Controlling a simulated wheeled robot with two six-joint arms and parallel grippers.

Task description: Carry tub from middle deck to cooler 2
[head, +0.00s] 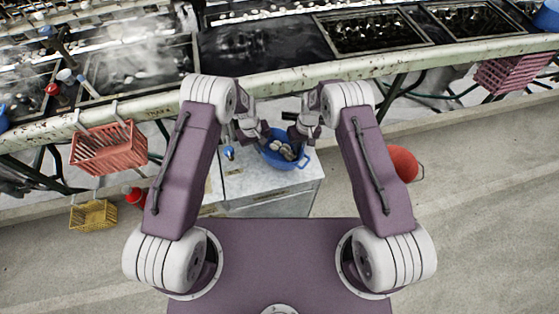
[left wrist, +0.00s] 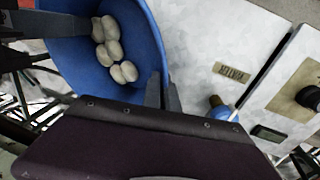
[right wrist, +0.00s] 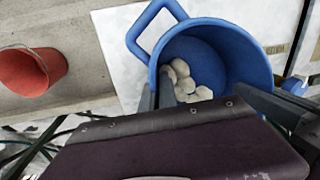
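A blue tub (head: 302,163) with several pale oval pieces (head: 282,148) in it shows between my two grippers. My left gripper (head: 263,139) is shut on the tub's rim at its left side. In the left wrist view its two fingers (left wrist: 163,90) straddle the blue wall (left wrist: 90,82). My right gripper (head: 299,137) is shut on the rim at the opposite side, with its fingers (right wrist: 158,88) around the wall in the right wrist view. A loop handle (right wrist: 140,28) stands out from the tub. I cannot tell whether the tub touches the surface below.
A pale cabinet top (head: 240,182) with a name plate (left wrist: 231,72) lies under the tub. Behind runs a long rail (head: 270,84) before steaming basins.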

